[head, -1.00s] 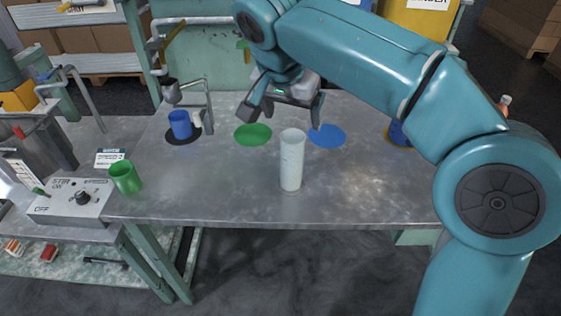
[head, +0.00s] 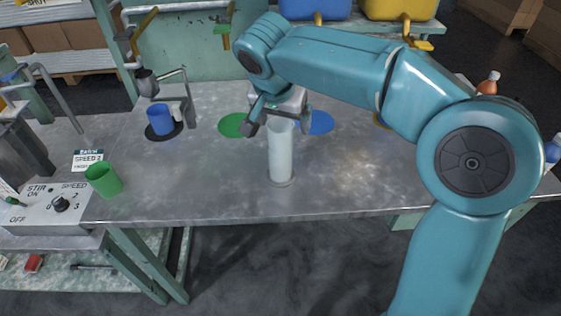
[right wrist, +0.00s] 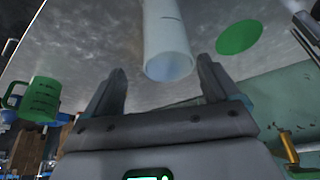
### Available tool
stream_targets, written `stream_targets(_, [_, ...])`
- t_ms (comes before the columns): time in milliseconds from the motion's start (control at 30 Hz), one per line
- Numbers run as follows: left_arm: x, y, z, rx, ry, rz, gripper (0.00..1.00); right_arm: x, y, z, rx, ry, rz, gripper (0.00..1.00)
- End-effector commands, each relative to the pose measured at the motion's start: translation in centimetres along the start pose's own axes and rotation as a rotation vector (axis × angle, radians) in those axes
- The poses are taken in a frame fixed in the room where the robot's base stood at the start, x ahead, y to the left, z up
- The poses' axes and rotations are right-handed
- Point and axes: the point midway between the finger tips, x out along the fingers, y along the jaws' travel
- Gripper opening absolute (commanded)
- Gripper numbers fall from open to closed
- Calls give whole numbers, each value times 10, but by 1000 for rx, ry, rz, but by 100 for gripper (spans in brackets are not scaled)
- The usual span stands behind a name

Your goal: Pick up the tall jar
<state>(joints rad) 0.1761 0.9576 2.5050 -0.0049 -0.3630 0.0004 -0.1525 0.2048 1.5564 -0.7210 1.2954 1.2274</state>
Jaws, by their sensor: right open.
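The tall jar (head: 281,158), pale, whitish and cylindrical, stands upright near the front middle of the metal table. My right gripper (head: 278,126) is open at the jar's upper end, with one finger showing on each side of it in the head view. In the right wrist view the jar (right wrist: 167,40) shows between and just ahead of the open fingers (right wrist: 161,66), its open rim toward the camera. No contact is visible. My left gripper is out of view.
A green mug (head: 104,180) stands at the table's left edge beside the stirrer control box (head: 50,207). A blue cup (head: 160,120) is on a dark disc at the back left. A green disc (head: 233,125) and a blue disc (head: 320,122) lie behind the jar.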

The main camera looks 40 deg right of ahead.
Motion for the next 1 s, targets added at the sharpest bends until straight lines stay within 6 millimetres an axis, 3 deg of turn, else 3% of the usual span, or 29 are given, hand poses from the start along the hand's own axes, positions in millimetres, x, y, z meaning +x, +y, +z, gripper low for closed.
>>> stream_targets(333, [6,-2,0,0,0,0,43,49,-9,3,-1,-2,2,89])
stream_targets(633, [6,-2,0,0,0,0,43,54,-10,2,-1,-1,0,89])
stream_targets(867, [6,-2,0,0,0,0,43,54,-9,2,-1,-1,0,14])
stream_targets(1000, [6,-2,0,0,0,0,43,53,-9,2,-1,0,-1,13])
